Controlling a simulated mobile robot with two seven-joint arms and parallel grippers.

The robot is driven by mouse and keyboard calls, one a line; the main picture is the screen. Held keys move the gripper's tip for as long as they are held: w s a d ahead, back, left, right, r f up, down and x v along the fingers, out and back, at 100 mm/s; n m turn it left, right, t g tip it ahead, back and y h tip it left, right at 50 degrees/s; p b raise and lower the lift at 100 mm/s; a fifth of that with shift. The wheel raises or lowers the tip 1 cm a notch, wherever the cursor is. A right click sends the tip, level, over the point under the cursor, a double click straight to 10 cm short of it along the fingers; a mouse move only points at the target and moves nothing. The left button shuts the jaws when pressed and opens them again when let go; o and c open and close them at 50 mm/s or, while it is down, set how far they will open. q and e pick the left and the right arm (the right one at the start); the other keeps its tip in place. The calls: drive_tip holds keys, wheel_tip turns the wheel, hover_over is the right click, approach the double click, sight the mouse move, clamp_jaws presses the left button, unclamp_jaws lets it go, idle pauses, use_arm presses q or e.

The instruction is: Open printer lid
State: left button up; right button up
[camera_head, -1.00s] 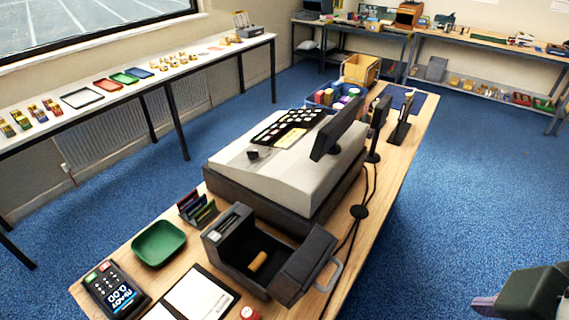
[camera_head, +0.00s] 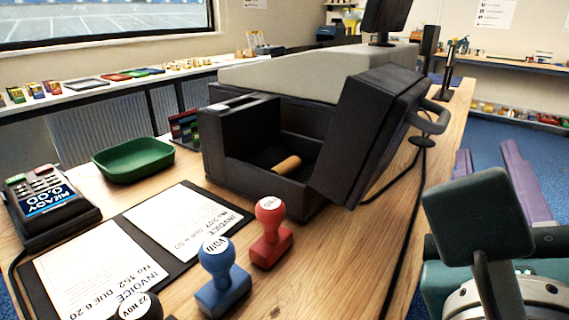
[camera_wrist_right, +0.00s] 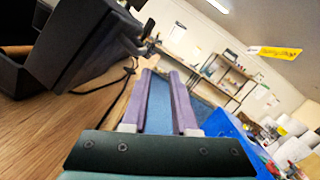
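The printer (camera_head: 255,165) is a dark box on the wooden counter, with its inside exposed and a tan roll (camera_head: 286,165) lying in it. Its thick black lid (camera_head: 372,125) stands swung out and tilted on the right side, with a grey loop handle (camera_head: 432,122) on its outer face. The lid (camera_wrist_right: 85,45) also shows at the upper left of the right wrist view. My right gripper (camera_head: 493,160) is to the right of the lid and handle, apart from them. Its two purple fingers are spread with nothing between them (camera_wrist_right: 160,78). My left gripper is not in view.
A red stamp (camera_head: 269,232) and a blue stamp (camera_head: 222,275) stand in front of the printer. An invoice folder (camera_head: 120,235), card terminal (camera_head: 48,205) and green tray (camera_head: 133,160) are at left. A cash register (camera_head: 310,72) stands behind. A black cable runs along the counter's right side.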

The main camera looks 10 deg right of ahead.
sight(443, 117)
drive_tip(key=w+n+t, duration=0.1)
drive_tip(key=w, duration=0.1)
drive_tip(key=w+d+n, duration=0.1)
drive_tip(key=w, duration=0.2)
drive_tip(key=w+d+r+n+t+b, duration=0.1)
drive_tip(key=w+n, duration=0.1)
drive_tip(key=w, duration=0.1)
drive_tip(key=shift+w+d+t, duration=0.15)
drive_tip(key=shift+t, duration=0.15)
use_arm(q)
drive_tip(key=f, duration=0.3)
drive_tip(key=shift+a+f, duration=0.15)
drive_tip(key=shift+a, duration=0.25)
use_arm(e)
drive_tip(key=shift+c, duration=0.2)
clamp_jaws()
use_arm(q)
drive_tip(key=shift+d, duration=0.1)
